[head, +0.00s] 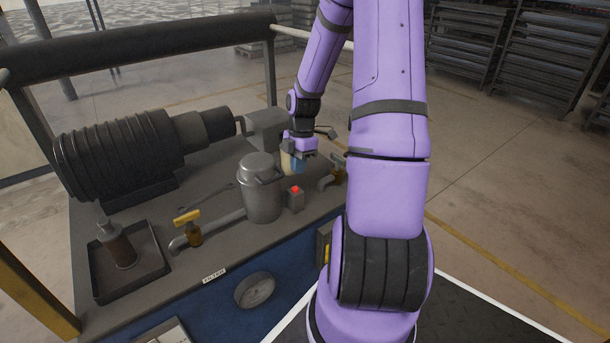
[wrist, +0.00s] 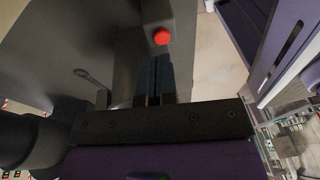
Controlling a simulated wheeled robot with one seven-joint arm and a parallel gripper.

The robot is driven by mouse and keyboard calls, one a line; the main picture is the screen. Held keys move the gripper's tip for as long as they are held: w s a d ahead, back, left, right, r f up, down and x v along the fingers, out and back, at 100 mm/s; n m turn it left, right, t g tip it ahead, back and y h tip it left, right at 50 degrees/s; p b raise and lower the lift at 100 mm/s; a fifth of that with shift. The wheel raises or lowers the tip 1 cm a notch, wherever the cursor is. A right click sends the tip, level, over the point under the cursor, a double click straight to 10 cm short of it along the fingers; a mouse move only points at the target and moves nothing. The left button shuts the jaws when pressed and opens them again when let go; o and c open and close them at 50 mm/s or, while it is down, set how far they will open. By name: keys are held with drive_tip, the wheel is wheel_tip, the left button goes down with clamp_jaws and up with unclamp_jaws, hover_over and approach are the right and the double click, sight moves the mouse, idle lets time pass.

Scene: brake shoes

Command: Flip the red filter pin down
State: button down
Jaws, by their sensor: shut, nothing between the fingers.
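The red pin (head: 295,189) shows as a small red spot on a grey block beside the grey lidded canister (head: 262,192). In the wrist view the red pin (wrist: 162,37) is a round red end on a grey surface, just beyond the fingertips. My gripper (head: 293,168) is behind and above the pin, near the canister's right side. In the wrist view my gripper (wrist: 154,68) has its dark fingers together with nothing held. I cannot tell whether the fingertips touch the block.
Valves with yellow handles (head: 187,216) stand left and right of the canister. A gauge (head: 254,290) and a FILTER label (head: 214,274) are at the front.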

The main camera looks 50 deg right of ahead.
wheel_tip(320, 180, up, 8)
drive_tip(key=d, duration=0.1)
drive_tip(key=shift+w+d+r, duration=0.25)
idle(0.6)
